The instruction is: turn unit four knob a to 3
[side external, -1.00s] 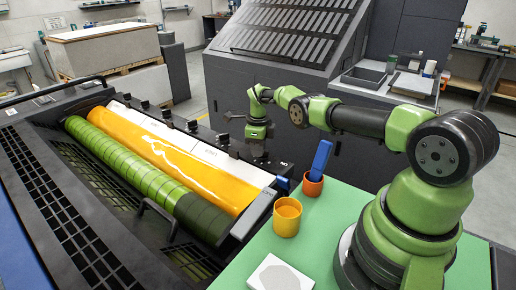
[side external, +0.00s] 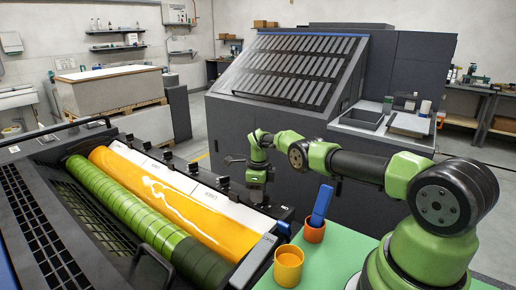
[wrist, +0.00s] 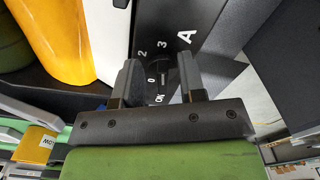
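In the wrist view the black unit panel (wrist: 208,22) carries white marks: a large A, the numbers 3, 2 and 0, and other small lettering. The dark knob (wrist: 160,72) under the A shows between my fingers, near the 0 mark; its pointer is too dark to read. My gripper (wrist: 160,82) has its two fingers apart, one on each side of this knob; contact cannot be made out. In the side view my gripper (side external: 257,203) points down at the near end of a row of black knobs (side external: 223,181). The gripped-at knob is hidden there.
Beside the knob row lie the orange roller (side external: 165,200) and green roller (side external: 130,215). A yellow cup (side external: 288,268) and an orange cup (side external: 314,233) with a blue tool (side external: 321,203) stand on the green table (side external: 345,255). A large dark machine (side external: 260,120) rises behind.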

